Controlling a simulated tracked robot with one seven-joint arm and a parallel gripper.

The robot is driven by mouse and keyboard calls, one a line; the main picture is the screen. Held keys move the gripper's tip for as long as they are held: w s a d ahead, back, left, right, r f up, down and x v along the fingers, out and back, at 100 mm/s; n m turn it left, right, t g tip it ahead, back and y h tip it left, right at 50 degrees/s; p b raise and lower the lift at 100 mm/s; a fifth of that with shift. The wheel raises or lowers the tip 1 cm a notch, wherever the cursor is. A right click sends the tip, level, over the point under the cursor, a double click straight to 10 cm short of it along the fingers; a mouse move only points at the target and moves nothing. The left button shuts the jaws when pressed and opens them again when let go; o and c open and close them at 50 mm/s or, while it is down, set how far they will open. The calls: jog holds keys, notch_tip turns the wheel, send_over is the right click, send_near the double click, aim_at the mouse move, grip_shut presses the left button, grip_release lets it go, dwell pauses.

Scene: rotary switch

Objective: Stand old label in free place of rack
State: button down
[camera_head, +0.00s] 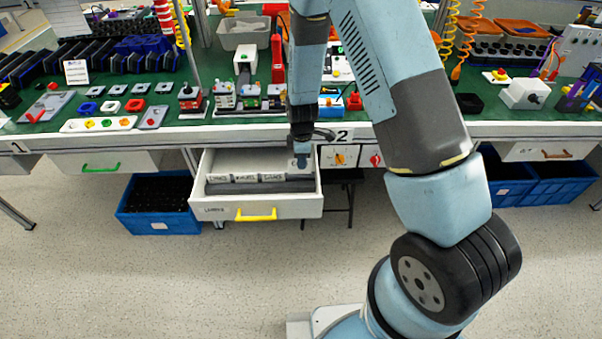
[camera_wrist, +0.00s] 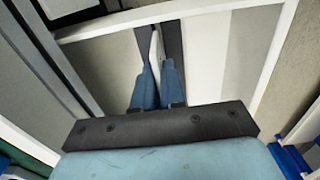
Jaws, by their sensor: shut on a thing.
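An open white drawer (camera_head: 225,210) hangs under the workbench in the head view. In it is a dark grey rack (camera_head: 260,187) with several white labels (camera_head: 244,178) standing in a row. My gripper (camera_head: 301,164) points down over the right rear part of the drawer. In the wrist view my gripper's blue fingers (camera_wrist: 158,72) are shut on a thin white label (camera_wrist: 155,45), seen nearly edge-on. A dark strip lies right behind the held label; I cannot tell whether the label touches it. The label's writing and lower edge are hidden.
The drawer has a yellow handle (camera_head: 256,215) in front. The drawer walls stand close around my gripper. Above is the green workbench (camera_head: 205,130) with several switches and parts. A blue crate (camera_head: 160,222) stands on the floor to the left.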

aim_at(302, 172)
jog(key=shift+f, duration=3.1)
jog(key=shift+f, duration=0.1)
jog(key=c, duration=1.2)
grip_release()
